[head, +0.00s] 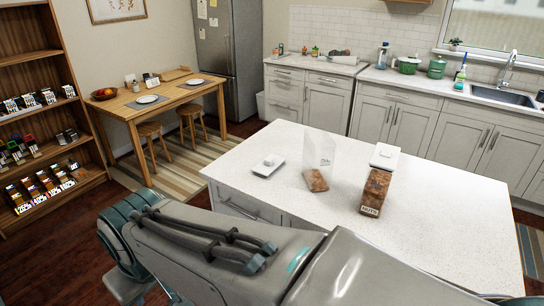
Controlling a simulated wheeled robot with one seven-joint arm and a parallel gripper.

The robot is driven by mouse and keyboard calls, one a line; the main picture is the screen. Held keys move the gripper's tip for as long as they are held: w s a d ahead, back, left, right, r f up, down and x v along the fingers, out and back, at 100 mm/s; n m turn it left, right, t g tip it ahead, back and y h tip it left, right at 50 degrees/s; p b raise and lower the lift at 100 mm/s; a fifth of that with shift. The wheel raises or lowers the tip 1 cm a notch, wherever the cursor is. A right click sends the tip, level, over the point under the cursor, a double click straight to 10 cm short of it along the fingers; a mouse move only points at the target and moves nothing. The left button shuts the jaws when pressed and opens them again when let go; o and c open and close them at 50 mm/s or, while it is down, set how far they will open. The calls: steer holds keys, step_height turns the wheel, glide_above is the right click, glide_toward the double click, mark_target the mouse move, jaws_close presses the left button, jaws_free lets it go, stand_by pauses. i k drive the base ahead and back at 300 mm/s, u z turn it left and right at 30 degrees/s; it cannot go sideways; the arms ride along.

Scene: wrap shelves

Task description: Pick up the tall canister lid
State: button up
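A white square lid (268,164) with a small raised knob lies on the light counter (430,215), near its back left. A tall clear canister (318,150) stands upright to its right, with brown contents in the bottom and no lid on top. My gripper is not in view; my grey arm spans the foreground below the counter.
The counter's right part and the space around the loose lid are clear. A shelf (35,100) with several small goods stands left. A wooden table (160,98) with plates and stools is behind. Kitchen cabinets (415,118) with a sink run along the back.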

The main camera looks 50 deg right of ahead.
mark_target(261, 169)
steer(key=z, duration=0.7)
steer(key=i, duration=1)
steer(key=z, duration=1.55)
steer(key=i, duration=0.4)
steer(key=z, duration=0.25)
